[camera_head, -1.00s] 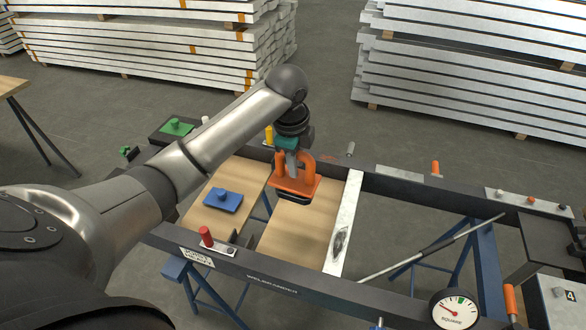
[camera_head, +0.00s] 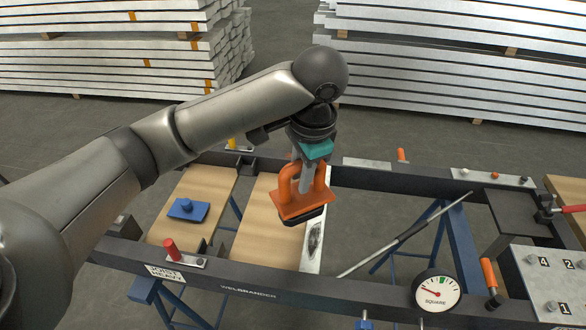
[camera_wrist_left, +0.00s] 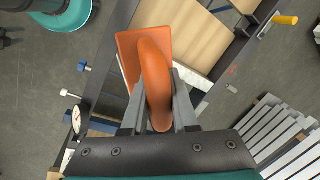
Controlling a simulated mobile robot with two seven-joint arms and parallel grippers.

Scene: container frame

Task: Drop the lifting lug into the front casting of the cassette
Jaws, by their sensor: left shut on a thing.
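The lifting lug (camera_head: 303,204) is an orange plate with an upright orange loop and a dark part beneath. My left gripper (camera_head: 304,180) is shut on the loop and holds the lug above the dark frame of the cassette (camera_head: 240,283). In the left wrist view the orange loop of the lug (camera_wrist_left: 154,75) lies between the fingers of the left gripper (camera_wrist_left: 158,110), its plate behind. The lug hides part of the white crossbar (camera_head: 313,240). I cannot tell which part is the front casting. My right gripper is not in view.
A blue plate with a knob (camera_head: 187,209) lies on a wooden board. A red peg (camera_head: 171,248), a dial gauge (camera_head: 436,293) and an orange-handled clamp (camera_head: 489,275) stand along the near rail. A thin rod (camera_head: 405,235) crosses the open bay right of the crossbar.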

